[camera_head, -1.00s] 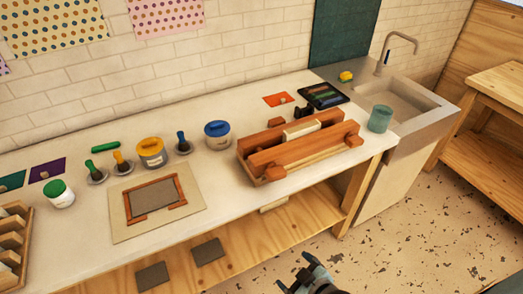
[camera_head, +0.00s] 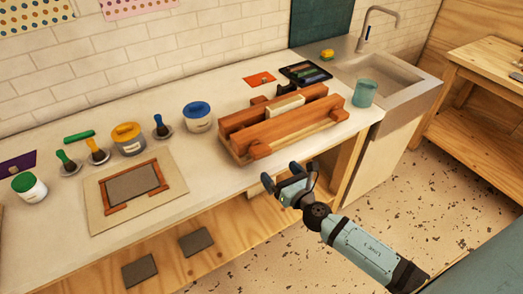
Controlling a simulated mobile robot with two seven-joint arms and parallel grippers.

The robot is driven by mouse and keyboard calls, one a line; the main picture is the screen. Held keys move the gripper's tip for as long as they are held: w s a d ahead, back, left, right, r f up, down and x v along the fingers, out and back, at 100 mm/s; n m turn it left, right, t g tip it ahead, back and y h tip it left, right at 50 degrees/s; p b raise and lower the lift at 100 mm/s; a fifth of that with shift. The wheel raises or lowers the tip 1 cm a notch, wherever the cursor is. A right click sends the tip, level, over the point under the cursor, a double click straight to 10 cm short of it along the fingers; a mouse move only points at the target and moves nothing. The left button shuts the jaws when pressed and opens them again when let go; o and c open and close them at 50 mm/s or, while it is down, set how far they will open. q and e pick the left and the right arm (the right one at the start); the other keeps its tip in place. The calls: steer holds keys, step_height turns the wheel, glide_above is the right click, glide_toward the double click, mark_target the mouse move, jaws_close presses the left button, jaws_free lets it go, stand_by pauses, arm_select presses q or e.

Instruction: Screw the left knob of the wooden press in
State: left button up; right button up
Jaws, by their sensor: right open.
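The wooden press (camera_head: 297,130) lies on the worktop near its front edge. It has long reddish-brown beams with a pale block between them. Its left knob (camera_head: 260,150) stands out at the left end of the front beam, and its right knob (camera_head: 339,114) at the right end. My right gripper (camera_head: 281,178) is open and empty. In the picture it shows just below the left knob, in front of the worktop edge and apart from the knob. My left gripper is not in view.
A teal cup (camera_head: 364,94) stands right of the press by the sink (camera_head: 385,80). A blue-lidded tub (camera_head: 198,117) stands left of it. A framed board (camera_head: 132,188) lies further left. Grey tiles (camera_head: 196,241) lie on the lower shelf.

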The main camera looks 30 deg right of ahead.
mark_target(264, 155)
steer(key=w, duration=0.7)
steer(key=w+p, duration=0.1)
steer(key=w, duration=0.2)
steer(key=shift+w+a, duration=0.3)
steer(key=shift+a, duration=0.1)
steer(key=c, duration=0.9)
